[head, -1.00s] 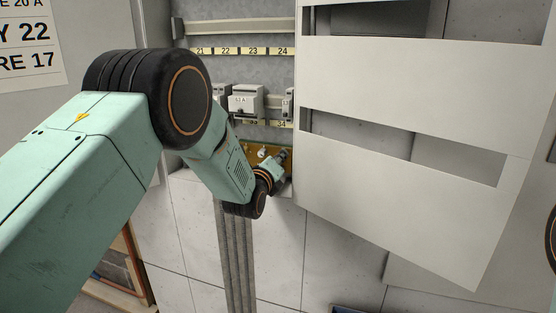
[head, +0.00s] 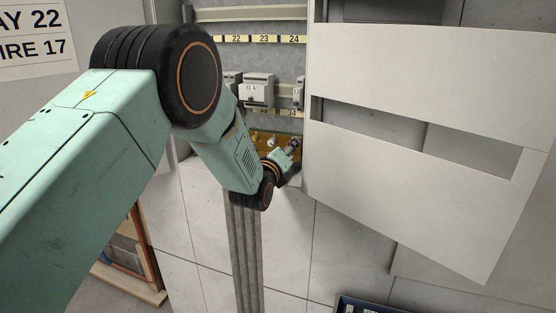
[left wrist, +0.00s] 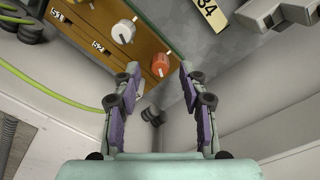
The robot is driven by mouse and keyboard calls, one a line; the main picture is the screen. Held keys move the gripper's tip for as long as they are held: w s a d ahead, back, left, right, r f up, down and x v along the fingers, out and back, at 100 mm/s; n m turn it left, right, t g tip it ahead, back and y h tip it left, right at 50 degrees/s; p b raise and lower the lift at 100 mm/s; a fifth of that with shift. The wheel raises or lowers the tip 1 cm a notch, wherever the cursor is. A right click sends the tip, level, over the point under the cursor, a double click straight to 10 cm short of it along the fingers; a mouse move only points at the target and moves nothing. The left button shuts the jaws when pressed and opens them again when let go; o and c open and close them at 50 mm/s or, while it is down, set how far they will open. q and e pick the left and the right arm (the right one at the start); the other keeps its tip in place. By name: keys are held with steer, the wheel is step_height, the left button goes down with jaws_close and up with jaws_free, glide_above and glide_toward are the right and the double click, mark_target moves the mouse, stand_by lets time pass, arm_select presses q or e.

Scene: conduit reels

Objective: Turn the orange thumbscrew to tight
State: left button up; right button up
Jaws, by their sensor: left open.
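The orange thumbscrew (left wrist: 160,64) sits at the end of a brass-coloured bar (left wrist: 82,38) in the left wrist view. My left gripper (left wrist: 158,82) is open, with a fingertip on either side of the thumbscrew and the fingers apart from it. Nothing is held. In the head view my left gripper (head: 292,150) is small at the right end of the brass bar (head: 260,140), and the thumbscrew cannot be made out there. My right gripper is not in view.
A white knob (left wrist: 124,31) stands beside the thumbscrew on the bar. A yellow-green wire (left wrist: 60,95) runs below the bar. The pale slotted cover panel (head: 415,70) lies close to the right of the gripper. Grey breakers (head: 257,92) sit above.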

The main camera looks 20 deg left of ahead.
arm_select(q)
steer(key=s, duration=1)
steer(key=shift+s+r, duration=0.2)
steer(key=shift+s, duration=0.2)
steer(key=shift+a, duration=0.1)
steer(key=s+f+n+g, duration=0.5)
steer(key=s+f+n, duration=0.3)
steer(key=f+n, duration=0.3)
steer(key=s+f+n+g, duration=0.4)
steer(key=s+f+n, duration=0.4)
steer(key=f+n, duration=0.25)
steer(key=s+f+n+g, duration=0.2)
steer(key=s+f+g, duration=0.1)
steer(key=s, duration=0.6)
steer(key=s+f+n+g, duration=0.2)
steer(key=s+f, duration=0.3)
steer(key=s, duration=0.5)
steer(key=s+f+n+g, duration=0.2)
steer(key=s+f+g, duration=0.1)
steer(key=s, duration=0.7)
steer(key=shift+s+a+f+g, duration=0.2)
steer(key=shift+a+f+g, duration=0.2)
steer(key=shift+f, duration=0.5)
